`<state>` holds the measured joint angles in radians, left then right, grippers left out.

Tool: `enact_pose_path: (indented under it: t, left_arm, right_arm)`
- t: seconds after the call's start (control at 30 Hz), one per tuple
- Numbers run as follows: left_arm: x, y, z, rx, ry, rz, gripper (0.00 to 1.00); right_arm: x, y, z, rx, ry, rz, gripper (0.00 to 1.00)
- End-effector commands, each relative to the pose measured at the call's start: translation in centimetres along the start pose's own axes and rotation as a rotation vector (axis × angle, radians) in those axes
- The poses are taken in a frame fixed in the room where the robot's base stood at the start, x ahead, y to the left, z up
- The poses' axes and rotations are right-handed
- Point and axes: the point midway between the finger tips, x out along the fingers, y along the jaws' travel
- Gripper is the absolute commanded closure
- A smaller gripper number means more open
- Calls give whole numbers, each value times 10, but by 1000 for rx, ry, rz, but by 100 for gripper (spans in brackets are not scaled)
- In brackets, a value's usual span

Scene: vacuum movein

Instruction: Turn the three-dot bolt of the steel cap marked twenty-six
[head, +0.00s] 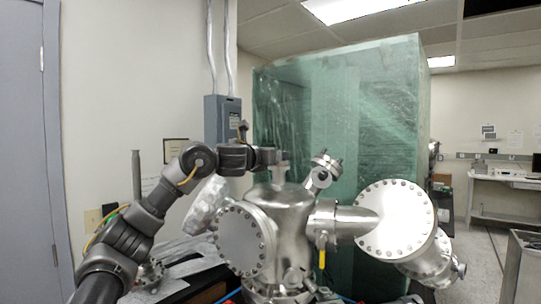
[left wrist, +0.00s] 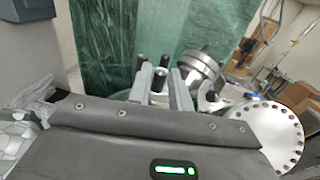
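The steel chamber (head: 283,215) stands in the middle of the head view with several bolted caps. A large round cap (head: 396,221) faces me at right, another cap (head: 240,240) is at left, and a small cap (head: 325,165) stands tilted at top right. No number or dot marks are readable, so I cannot tell which is twenty-six. My left gripper (head: 275,157) is over the chamber's top. In the left wrist view its two fingers (left wrist: 160,90) are apart, with dark-topped posts (left wrist: 160,78) showing between and beyond them. I see nothing held. My right gripper is not in view.
A large green plastic-wrapped block (head: 340,110) stands close behind the chamber. A lower right cap (head: 430,262) and a yellow-handled part (head: 321,250) stick out. A grey electrical box (head: 222,118) is on the wall. Open floor shows at far right.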

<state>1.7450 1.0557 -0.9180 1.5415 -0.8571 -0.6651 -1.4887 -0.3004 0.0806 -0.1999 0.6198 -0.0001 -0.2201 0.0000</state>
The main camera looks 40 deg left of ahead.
Motion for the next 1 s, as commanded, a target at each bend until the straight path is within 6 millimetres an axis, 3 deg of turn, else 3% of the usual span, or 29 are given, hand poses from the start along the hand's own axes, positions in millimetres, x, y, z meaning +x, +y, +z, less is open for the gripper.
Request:
enact_pose_path:
  t: [0.1,0.47,1.0]
  left_arm:
    - [0,0,0,0,0,0,65]
    - [-6,0,-1,0,-1,-2,65]
    - [-98,0,-1,1,-3,-2,65]
  right_arm:
    - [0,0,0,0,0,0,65]
    - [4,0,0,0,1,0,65]
    - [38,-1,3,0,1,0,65]
